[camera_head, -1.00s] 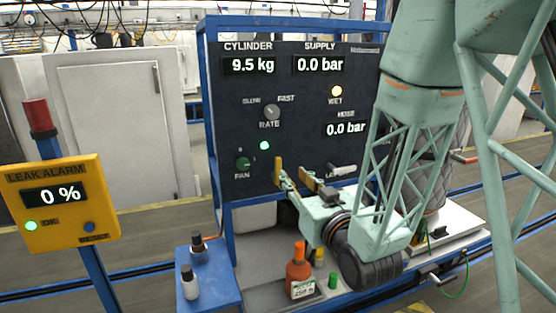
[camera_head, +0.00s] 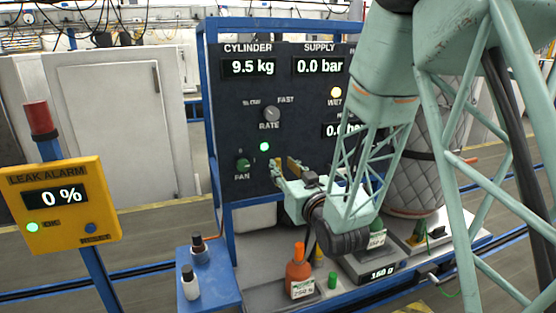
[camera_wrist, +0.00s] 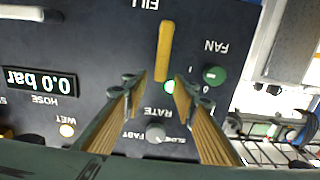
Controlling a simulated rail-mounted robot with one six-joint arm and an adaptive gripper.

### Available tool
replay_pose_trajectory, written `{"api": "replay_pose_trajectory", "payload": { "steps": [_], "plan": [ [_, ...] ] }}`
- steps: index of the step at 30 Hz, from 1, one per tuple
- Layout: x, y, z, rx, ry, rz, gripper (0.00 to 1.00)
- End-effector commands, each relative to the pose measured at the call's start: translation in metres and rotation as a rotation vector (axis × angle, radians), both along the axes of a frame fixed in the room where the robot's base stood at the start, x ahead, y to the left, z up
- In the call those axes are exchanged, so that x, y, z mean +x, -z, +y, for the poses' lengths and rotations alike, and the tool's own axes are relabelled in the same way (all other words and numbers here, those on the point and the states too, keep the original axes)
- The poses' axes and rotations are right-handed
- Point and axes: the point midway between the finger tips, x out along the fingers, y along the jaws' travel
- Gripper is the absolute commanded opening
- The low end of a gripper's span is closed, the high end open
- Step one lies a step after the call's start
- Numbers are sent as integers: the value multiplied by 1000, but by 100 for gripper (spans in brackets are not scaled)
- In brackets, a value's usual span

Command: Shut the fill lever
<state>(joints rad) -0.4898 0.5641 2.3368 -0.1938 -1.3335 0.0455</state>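The fill lever (camera_wrist: 165,50) is a yellow bar under the upside-down FILL label in the wrist view. It stands nearly upright in that picture, against the dark panel. My gripper (camera_wrist: 156,90) is open, with one finger on each side in the wrist view. The lever's lower end shows in line with the gap between the fingertips. I see no clear contact, and the depth between them is hard to tell. In the head view my gripper (camera_head: 284,168) is at the panel, right of the FAN knob, and I cannot separate the lever from the fingers there.
The FAN knob (camera_wrist: 215,75), RATE knob (camera_wrist: 155,132) and a white lever (camera_wrist: 22,13) are on the same panel. An orange bottle (camera_head: 298,270) and a scale (camera_head: 368,270) stand on the bench below. A yellow leak alarm box (camera_head: 62,207) reads 0 % at left.

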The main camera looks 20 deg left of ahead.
Motion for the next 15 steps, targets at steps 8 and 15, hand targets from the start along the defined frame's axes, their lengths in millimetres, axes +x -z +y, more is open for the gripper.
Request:
{"api": "replay_pose_trajectory", "payload": {
  "steps": [8, 15],
  "plan": [
    [26, -1, 21, 1, 0, -2, 26],
    [37, -1, 29, 1, 0, -1, 26]
  ]
}}
